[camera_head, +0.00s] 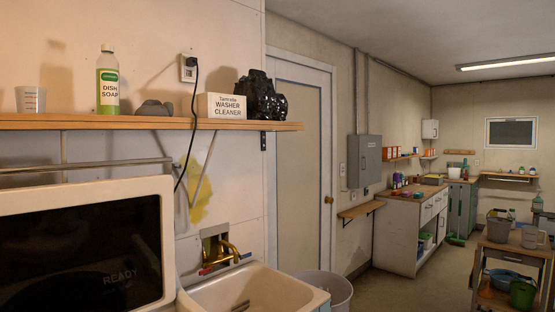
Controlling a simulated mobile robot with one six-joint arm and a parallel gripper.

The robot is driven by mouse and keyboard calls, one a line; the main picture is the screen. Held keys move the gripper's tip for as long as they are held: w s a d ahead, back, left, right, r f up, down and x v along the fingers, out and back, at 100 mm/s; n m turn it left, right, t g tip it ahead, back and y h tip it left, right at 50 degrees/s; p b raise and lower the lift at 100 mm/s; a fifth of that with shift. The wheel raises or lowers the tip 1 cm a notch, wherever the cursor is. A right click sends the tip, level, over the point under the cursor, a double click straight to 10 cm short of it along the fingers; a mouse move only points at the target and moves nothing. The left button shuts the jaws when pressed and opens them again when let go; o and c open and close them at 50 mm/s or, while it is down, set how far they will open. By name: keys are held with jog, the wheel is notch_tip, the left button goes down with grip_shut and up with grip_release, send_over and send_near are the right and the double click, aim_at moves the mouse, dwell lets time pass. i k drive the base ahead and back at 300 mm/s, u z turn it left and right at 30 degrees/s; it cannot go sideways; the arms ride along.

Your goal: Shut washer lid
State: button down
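A white-framed panel with a large dark window, which looks like the washer lid (168,240), fills the lower left of the head view. It stands upright, tilted slightly, against the wall below the shelf. Faint letters reading READY show low in its dark window. Its lower edge and the washer body are cut off by the frame, so the washer opening is not visible. My gripper is not in view.
A wooden shelf (150,123) above the lid holds dish soap (107,82), a cup, a washer cleaner box (222,106) and a black bag. A utility sink (255,290) with brass taps stands right of the lid. A bin (335,290) sits beside it. Open floor lies farther right.

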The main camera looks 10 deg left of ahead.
aim_at(108, 245)
jog(key=z, duration=1.1)
jog(key=i, duration=2.05)
jog(key=u, duration=3.1)
jog(key=i, duration=1)
jog(key=z, duration=0.05)
